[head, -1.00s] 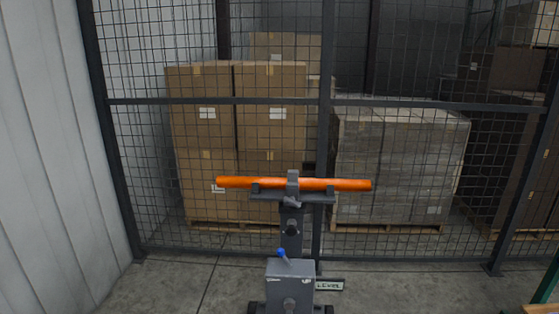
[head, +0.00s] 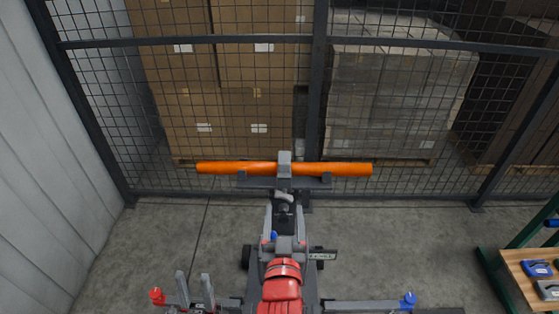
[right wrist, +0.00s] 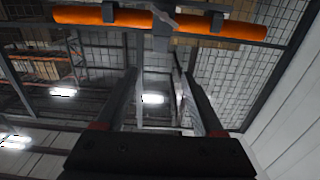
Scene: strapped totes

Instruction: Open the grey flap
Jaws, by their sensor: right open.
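The grey flap (head: 285,162) looks to be the grey piece over the middle of an orange tube (head: 227,168), on top of a dark stand. It is down across the tube. The tube also shows at the top of the right wrist view (right wrist: 215,25). My right gripper (head: 283,208) is in front of the stand, below the tube, with its fingers apart. The right wrist view shows the open fingers (right wrist: 156,72) empty, pointing toward the tube and apart from it. My left gripper (head: 193,275) is low at the left, open and empty.
A blue-tipped lever (head: 274,236) and a small sign (head: 322,255) are low on the stand. A red knob (head: 157,296) and a blue knob (head: 408,299) are near the bottom edge. A mesh fence (head: 400,110) stands behind. A wooden-topped bench (head: 515,275) is at right.

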